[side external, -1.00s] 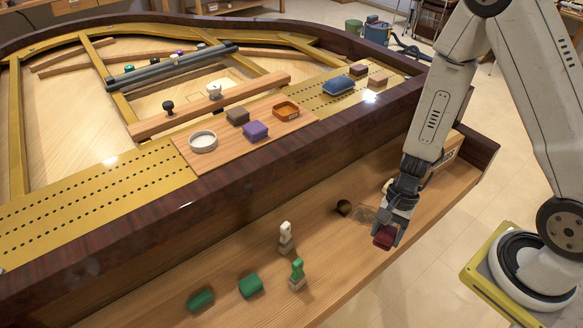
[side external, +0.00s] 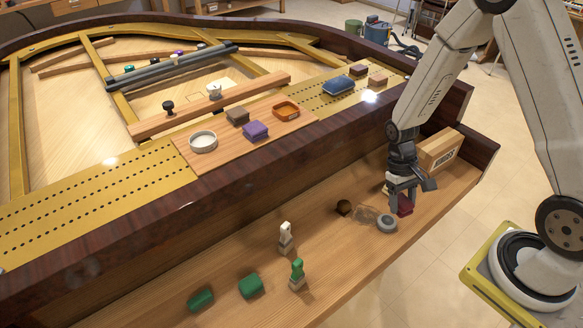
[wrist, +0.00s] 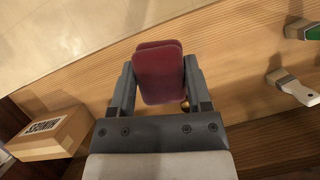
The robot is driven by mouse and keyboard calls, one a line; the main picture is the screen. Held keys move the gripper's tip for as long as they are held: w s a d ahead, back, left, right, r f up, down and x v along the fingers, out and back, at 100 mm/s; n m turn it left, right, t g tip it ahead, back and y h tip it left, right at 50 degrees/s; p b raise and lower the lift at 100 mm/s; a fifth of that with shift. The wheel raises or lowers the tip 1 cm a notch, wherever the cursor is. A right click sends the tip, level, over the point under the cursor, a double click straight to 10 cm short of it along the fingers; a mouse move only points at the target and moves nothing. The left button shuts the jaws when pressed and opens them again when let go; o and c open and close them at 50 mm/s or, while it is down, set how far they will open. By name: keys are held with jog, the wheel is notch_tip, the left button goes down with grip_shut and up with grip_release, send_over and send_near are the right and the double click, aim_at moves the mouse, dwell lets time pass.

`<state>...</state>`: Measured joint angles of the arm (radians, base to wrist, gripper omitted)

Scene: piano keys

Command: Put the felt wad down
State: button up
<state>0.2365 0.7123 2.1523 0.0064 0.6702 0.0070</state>
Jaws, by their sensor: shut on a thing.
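My gripper (side external: 404,192) is shut on the felt wad, a dark red rounded block (side external: 405,206). In the side view they are over the right part of the wooden shelf (side external: 340,262), just behind a grey ring-shaped piece (side external: 386,224). In the wrist view the wad (wrist: 158,72) sits between the two fingers of my gripper (wrist: 162,92) and sticks out past their tips. I cannot tell whether the wad touches the shelf or hangs just above it.
A cardboard box (side external: 440,150) stands at the shelf's right end. A clear thing (side external: 366,214) and a dark round piece (side external: 344,207) lie left of the ring. The shelf's front edge is close.

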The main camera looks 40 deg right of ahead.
jog(key=d+r+n+t+h, duration=0.1)
jog(key=d+r+n+h, duration=0.1)
jog(key=d+n, duration=0.5)
jog(key=d+r+n+t+h, duration=0.1)
jog(key=d+r+n+t, duration=0.1)
jog(key=d+r+n, duration=0.2)
jog(key=d+r+n+t+h, duration=0.1)
jog(key=d+r+n, duration=0.3)
jog(key=d+n, duration=0.5)
jog(key=shift+d+n+h, duration=0.4)
jog(key=shift+d+h, duration=0.4)
jog(key=shift+d, duration=3.3)
jog(key=shift+w, duration=0.15)
send_over(441, 141)
jog(key=s, duration=0.1)
jog(key=f, duration=0.8)
jog(key=shift+a, duration=0.35)
jog(key=shift+w+d+f, duration=0.35)
jog(key=shift+w+f, duration=0.05)
jog(key=shift+f, duration=0.3)
